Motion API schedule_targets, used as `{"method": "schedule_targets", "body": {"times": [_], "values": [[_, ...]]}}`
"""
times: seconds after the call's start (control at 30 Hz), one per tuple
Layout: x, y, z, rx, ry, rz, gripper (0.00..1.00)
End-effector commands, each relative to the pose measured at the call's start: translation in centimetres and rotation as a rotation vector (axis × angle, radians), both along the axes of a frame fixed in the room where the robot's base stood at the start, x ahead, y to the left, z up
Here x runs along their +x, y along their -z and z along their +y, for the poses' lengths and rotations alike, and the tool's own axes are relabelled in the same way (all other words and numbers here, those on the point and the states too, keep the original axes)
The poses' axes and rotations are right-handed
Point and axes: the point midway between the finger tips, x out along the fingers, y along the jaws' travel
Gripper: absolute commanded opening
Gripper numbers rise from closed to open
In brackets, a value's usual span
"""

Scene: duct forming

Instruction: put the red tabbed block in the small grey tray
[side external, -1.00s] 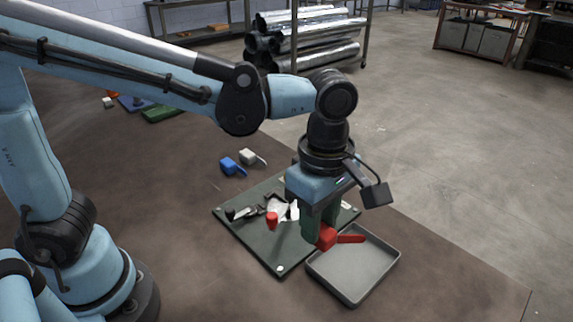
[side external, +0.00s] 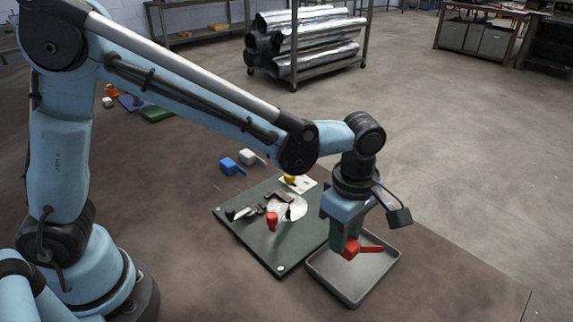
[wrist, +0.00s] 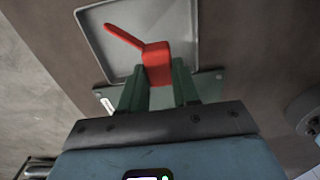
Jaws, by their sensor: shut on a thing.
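The red tabbed block (side external: 352,250) is between the fingers of my gripper (side external: 345,244), with its tab pointing right in the side view. My gripper is shut on it and holds it over the small grey tray (side external: 336,284). In the wrist view the block (wrist: 156,62) sits at the tips of the green fingers (wrist: 158,84), in front of the tray floor (wrist: 172,20). The tray looks empty apart from what the gripper hides. I cannot tell how far the block is above the tray floor.
A dark green board (side external: 262,246) with a red-topped piece (side external: 272,220), metal parts and a yellow piece (side external: 290,179) lies left of the tray. Blue (side external: 230,166) and white (side external: 250,157) tabbed blocks lie behind it. Floor right of the tray is clear.

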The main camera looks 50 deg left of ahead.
Motion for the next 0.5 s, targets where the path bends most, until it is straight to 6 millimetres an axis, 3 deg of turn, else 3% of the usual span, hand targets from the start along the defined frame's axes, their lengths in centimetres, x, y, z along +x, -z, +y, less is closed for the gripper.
{"method": "schedule_targets", "body": {"times": [0.5], "values": [[0.6,4.4,0.4,0.000,0.001,0.000,0.00]]}}
